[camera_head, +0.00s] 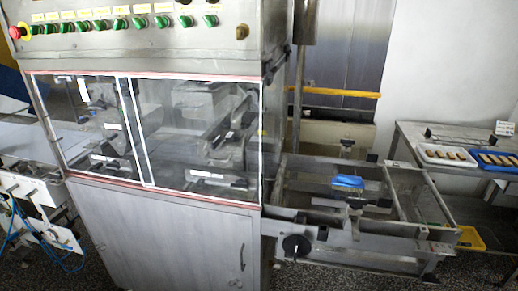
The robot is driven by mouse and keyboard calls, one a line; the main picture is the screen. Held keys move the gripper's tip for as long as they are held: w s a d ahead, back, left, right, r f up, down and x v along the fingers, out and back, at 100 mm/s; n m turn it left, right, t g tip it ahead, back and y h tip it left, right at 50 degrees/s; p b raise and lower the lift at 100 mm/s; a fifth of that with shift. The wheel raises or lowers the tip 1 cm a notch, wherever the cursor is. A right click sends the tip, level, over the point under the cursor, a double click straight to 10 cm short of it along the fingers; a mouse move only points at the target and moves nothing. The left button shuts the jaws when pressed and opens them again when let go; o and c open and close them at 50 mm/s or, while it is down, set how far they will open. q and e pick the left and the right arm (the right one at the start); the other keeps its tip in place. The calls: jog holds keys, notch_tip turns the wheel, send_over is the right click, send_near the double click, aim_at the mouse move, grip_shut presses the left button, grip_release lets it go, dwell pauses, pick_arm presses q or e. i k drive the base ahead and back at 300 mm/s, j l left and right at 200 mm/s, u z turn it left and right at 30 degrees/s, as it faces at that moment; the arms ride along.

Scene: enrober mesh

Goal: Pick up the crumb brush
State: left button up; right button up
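A small bright blue thing (348,182) sits on the open metal frame (420,205) at the right end of the enrober. It is too small to tell whether it is the crumb brush, and I see no other thing that is clearly a brush. Neither of my grippers is in view, and nothing is seen touching the blue thing.
The steel enrober (165,235) with clear panels and a row of green switches fills the left and middle. A side table (440,135) at the right holds a white tray (425,155) and a blue tray (482,158) of bars. A yellow tray (470,238) is low beside the frame.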

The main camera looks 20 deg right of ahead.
aim_at(352, 183)
jog(key=z, duration=1.3)
